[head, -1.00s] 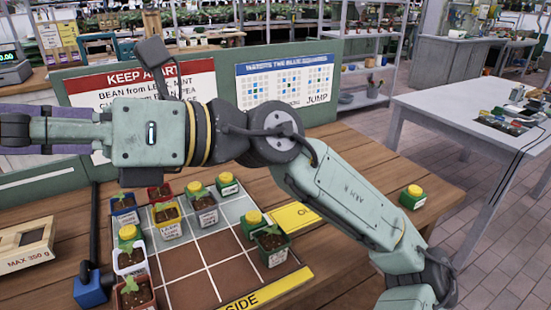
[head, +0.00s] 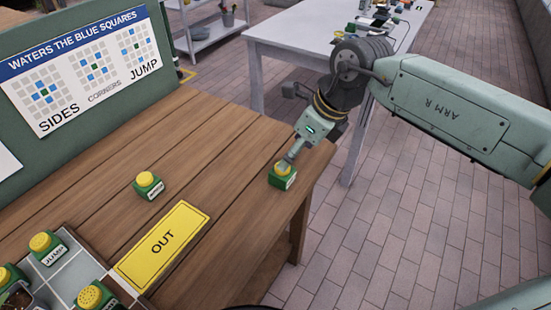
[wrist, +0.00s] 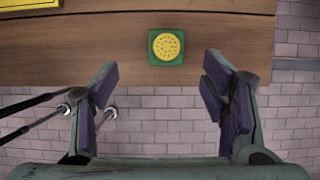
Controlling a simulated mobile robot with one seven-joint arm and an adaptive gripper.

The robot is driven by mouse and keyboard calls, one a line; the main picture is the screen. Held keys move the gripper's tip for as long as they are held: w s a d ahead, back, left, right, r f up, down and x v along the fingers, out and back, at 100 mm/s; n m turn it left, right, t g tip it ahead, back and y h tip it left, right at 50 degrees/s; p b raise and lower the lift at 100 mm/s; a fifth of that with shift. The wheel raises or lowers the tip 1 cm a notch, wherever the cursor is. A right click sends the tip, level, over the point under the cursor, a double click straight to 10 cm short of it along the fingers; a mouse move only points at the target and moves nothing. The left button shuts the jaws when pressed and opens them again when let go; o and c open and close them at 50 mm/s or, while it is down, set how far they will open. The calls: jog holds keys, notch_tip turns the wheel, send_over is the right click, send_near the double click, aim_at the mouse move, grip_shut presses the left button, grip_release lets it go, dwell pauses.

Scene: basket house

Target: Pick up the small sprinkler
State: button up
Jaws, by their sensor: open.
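A small sprinkler, a green block with a round yellow top, sits on the wooden table near its right edge in the head view (head: 283,176). In the wrist view the sprinkler (wrist: 166,47) is seen from above, with dark holes in its yellow top. My gripper (wrist: 160,72) is open and empty, its fingers to either side and pointing toward the sprinkler. In the head view my gripper (head: 289,160) is right at the sprinkler and hides part of it. I cannot tell whether they touch.
Another green-and-yellow sprinkler (head: 148,186) stands to the left on the table. A yellow OUT label (head: 163,245) lies before it. Several more stand on the grid board (head: 62,268) at lower left. A white table (head: 300,40) is behind, across the tiled floor.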

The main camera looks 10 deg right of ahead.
aim_at(289, 176)
jog(key=b+x, duration=0.3)
jog(key=x, duration=0.2)
jog(key=shift+s+d+f, duration=0.15)
jog(key=shift+f, duration=0.2)
jog(key=b+x, duration=0.1)
jog(key=x, duration=0.1)
jog(key=b+x, duration=0.1)
jog(key=x, duration=0.2)
jog(key=shift+w+d+f+b, duration=0.1)
jog(key=shift+w+d+b, duration=0.1)
jog(key=shift+w+b, duration=0.2)
jog(key=shift+c, duration=0.4)
jog(key=c, duration=1.3)
